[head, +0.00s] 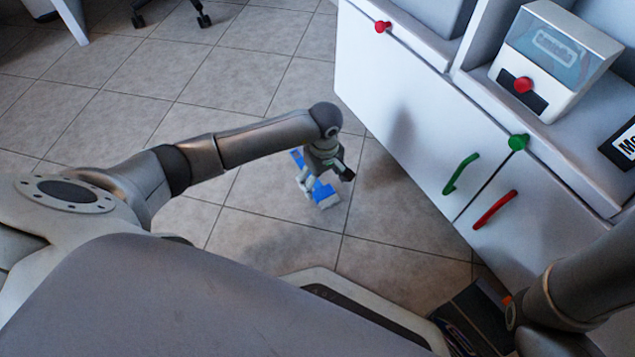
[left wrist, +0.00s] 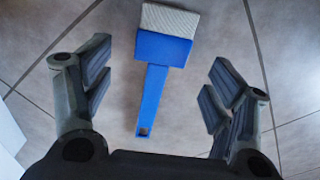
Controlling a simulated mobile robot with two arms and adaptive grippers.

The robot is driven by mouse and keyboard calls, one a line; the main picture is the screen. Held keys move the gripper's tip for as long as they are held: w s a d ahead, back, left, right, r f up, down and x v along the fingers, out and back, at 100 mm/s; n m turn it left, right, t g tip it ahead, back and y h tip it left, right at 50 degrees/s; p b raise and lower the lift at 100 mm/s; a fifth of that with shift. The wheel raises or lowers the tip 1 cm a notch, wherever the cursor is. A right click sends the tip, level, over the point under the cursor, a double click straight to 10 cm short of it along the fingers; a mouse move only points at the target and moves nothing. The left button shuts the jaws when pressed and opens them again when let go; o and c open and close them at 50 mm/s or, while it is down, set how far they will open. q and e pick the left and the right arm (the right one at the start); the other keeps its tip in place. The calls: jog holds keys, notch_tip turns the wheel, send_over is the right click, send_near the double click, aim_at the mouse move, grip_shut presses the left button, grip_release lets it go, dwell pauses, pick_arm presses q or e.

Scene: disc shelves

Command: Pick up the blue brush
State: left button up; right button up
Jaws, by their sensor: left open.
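The blue brush (left wrist: 157,75) lies on the tiled floor, with a flat blue handle and a pale bristle block at its far end. In the left wrist view its handle points towards my left gripper (left wrist: 157,95), whose fingers are spread wide on either side of it without touching. In the head view the brush (head: 325,196) is partly hidden behind my left gripper (head: 325,180), which hangs above it. The height between gripper and brush is hard to tell. My right arm shows at the lower right of the head view, but its gripper is not seen.
A white cabinet (head: 410,110) with a green handle (head: 460,174) and a red handle (head: 494,210) stands to the right of the brush. A clear-fronted dispenser box (head: 553,62) sits on it. A dark box (head: 475,318) is at the lower right. The floor (head: 120,115) to the left is open.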

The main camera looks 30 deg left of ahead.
aim_at(322, 190)
pick_arm(q)
notch_tip(322, 190, down, 4)
jog(key=b, duration=0.3)
jog(key=shift+a+r, duration=0.1)
jog(key=c, duration=1.1)
jog(key=shift+r, duration=0.1)
